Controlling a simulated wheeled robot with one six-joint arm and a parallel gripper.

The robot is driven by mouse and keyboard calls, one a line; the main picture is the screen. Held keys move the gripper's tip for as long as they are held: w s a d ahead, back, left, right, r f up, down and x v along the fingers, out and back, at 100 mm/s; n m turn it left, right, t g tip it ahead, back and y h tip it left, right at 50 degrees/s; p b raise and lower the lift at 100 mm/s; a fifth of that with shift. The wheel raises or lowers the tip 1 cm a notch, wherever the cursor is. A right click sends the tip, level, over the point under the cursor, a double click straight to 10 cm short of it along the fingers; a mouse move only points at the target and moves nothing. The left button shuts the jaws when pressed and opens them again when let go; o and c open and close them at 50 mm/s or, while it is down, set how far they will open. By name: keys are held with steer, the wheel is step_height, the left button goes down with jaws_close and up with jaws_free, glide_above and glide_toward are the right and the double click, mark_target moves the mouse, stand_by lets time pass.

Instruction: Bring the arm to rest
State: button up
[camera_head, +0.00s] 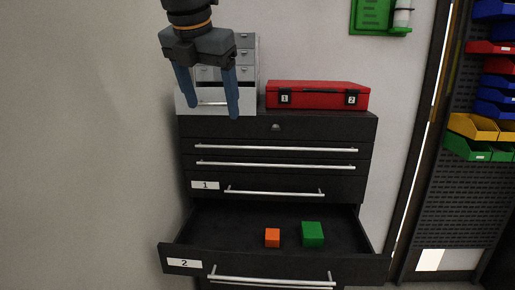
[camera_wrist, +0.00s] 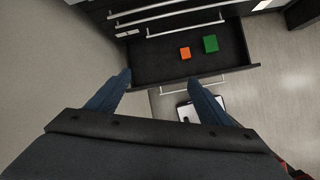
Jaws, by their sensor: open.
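My gripper (camera_head: 209,98) hangs at the upper left in the head view, its two blue fingers spread apart with nothing between them. It points down, in front of the grey small-drawer unit on the cabinet top. In the wrist view my gripper (camera_wrist: 160,82) is also open and empty, and the pulled-out drawer lies beyond its fingertips. The gripper touches nothing that I can see.
The black cabinet's drawer 2 (camera_head: 180,256) is open and juts forward. It holds an orange cube (camera_head: 272,238) and a green cube (camera_head: 313,233). A red case (camera_head: 317,95) lies on top beside the grey drawer unit (camera_head: 245,73). Coloured bins (camera_head: 472,127) hang at right.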

steer(key=d+f+m+g+b, duration=0.1)
steer(key=d+f+m+b, duration=0.1)
steer(key=d+f+m, duration=0.8)
steer(key=d+f+m+g+b, duration=0.1)
steer(key=d+f+m, duration=0.35)
steer(key=f, duration=0.85)
steer(key=s+d+f+m+g+b, duration=0.1)
steer(key=s+d+f+m, duration=0.4)
steer(key=d+f+m, duration=0.2)
steer(key=s+d+f+m+g+b, duration=0.1)
steer(key=s+d+f+m+b, duration=0.1)
steer(key=s+d+f+m, duration=0.4)
step_height(320, 180, down, 6)
steer(key=d+m, duration=0.1)
steer(key=m, duration=0.2)
steer(key=shift+s+d+f+y, duration=0.15)
steer(key=shift+d+y, duration=0.15)
steer(key=shift+d, duration=0.05)
steer(key=shift+m, duration=0.25)
